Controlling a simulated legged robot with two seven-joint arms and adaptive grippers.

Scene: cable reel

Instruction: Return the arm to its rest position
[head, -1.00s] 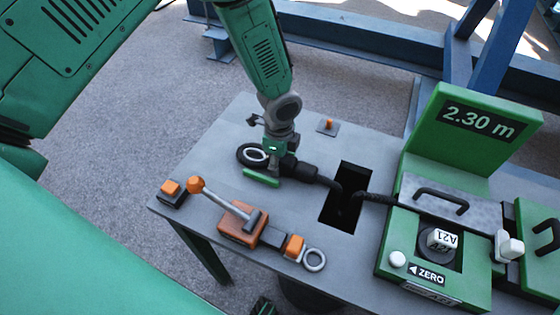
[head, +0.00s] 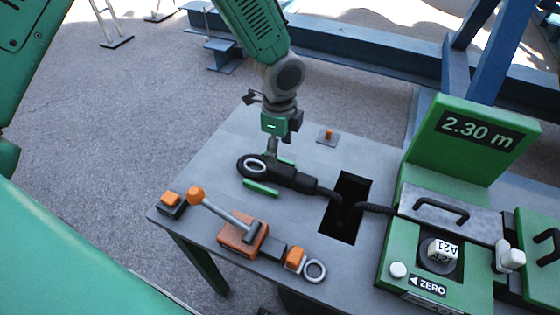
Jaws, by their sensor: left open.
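My left gripper (head: 272,150) is open and empty. It points down at the table, just above or beside the black cable end (head: 285,178), which has a ring at its left tip. I cannot tell whether a finger still touches it. The cable end lies between green guides (head: 261,188) on the grey table (head: 225,150). Its cable runs right across a dark rectangular opening (head: 346,205) to the green measuring unit. My left arm (head: 253,30) comes down from the top. My right gripper is not in view.
An orange-knobbed lever (head: 220,215) and a ring-ended latch (head: 314,270) stand at the front. An orange button (head: 170,198) is at the left corner, a small orange peg (head: 329,135) at the back. The green measuring unit (head: 470,140) reads 2.30 m. Blue beams (head: 370,45) stand behind.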

